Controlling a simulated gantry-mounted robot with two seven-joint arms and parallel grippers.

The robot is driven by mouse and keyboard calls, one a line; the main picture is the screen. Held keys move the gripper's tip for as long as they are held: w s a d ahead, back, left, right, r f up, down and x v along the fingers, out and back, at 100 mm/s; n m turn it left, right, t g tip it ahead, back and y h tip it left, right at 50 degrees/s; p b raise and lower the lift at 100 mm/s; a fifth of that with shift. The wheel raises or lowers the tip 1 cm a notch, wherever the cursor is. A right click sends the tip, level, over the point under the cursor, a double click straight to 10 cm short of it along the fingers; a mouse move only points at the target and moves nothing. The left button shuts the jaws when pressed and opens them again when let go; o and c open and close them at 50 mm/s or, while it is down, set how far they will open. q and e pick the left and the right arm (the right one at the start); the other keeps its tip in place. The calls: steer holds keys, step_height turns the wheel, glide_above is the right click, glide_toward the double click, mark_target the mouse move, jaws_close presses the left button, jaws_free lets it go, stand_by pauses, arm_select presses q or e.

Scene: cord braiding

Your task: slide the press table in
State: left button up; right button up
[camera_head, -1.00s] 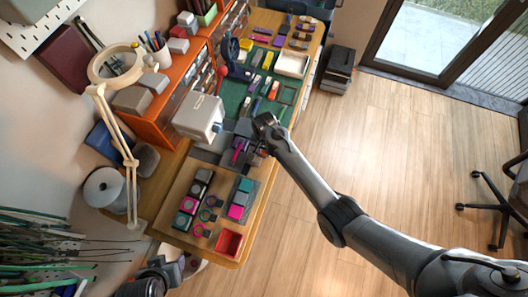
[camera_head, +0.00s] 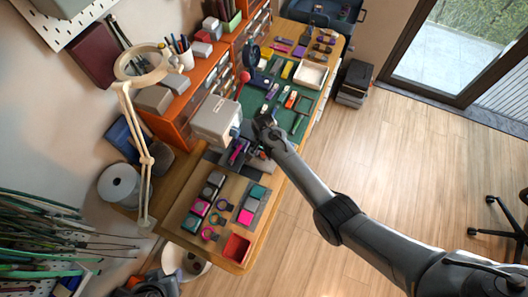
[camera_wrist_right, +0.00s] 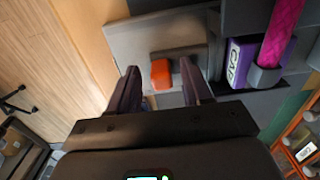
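The white press (camera_head: 217,118) stands on the bench, with dark parts and a magenta cord (camera_head: 237,153) in front of it. My right gripper (camera_head: 262,128) is at the bench edge beside the press and hides part of this area. In the right wrist view, a light grey plate (camera_wrist_right: 128,42), which looks like the press table, lies ahead of my open right gripper (camera_wrist_right: 161,72). An orange block (camera_wrist_right: 161,74) shows between the fingertips, with gaps on both sides. I cannot tell whether the fingers touch the plate. My left gripper is not in view.
A purple block (camera_wrist_right: 238,62) and a magenta cord (camera_wrist_right: 283,30) lie right of the plate in the wrist view.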

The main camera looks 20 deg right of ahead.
steer(key=shift+r, duration=0.1)
steer(key=shift+r, duration=0.3)
step_height(320, 180, up, 10)
steer(key=p, duration=0.2)
